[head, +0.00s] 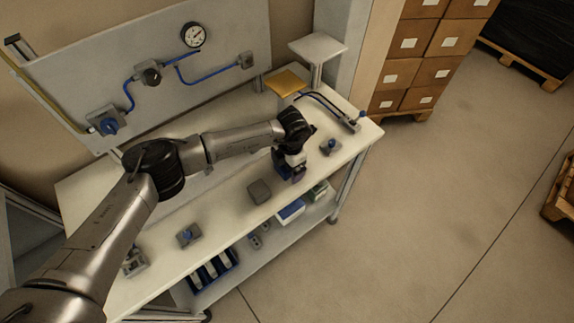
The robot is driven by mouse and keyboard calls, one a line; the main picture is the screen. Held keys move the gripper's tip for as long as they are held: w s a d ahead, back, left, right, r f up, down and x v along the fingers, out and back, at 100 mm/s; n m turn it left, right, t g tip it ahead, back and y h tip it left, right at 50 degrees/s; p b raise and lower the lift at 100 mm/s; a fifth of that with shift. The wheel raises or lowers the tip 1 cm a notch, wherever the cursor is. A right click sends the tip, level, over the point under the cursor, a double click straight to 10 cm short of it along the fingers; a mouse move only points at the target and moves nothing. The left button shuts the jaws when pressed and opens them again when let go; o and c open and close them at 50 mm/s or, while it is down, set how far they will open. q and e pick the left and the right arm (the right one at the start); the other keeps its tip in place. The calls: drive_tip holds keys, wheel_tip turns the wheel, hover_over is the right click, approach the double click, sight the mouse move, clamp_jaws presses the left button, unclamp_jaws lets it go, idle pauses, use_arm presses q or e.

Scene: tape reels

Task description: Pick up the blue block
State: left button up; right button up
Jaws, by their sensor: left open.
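My left gripper (289,173) is low over the right part of the white workbench (225,190), pointing down, with its jaws open. Dark blue shapes show at its fingers. I cannot tell whether they are the fingers themselves or a blue block between or behind them. No separate plain blue block shows clearly elsewhere on the bench top. My right gripper is not in view.
A grey block (259,191) lies left of the gripper. Grey fixtures with blue knobs sit at the right (331,147) and front left (189,236). A yellow plate (287,82) and a panel with a gauge (193,35) stand behind. A blue-and-white box (291,210) is on the lower shelf.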

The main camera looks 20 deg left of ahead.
use_arm(q)
drive_tip(key=c, duration=1.1)
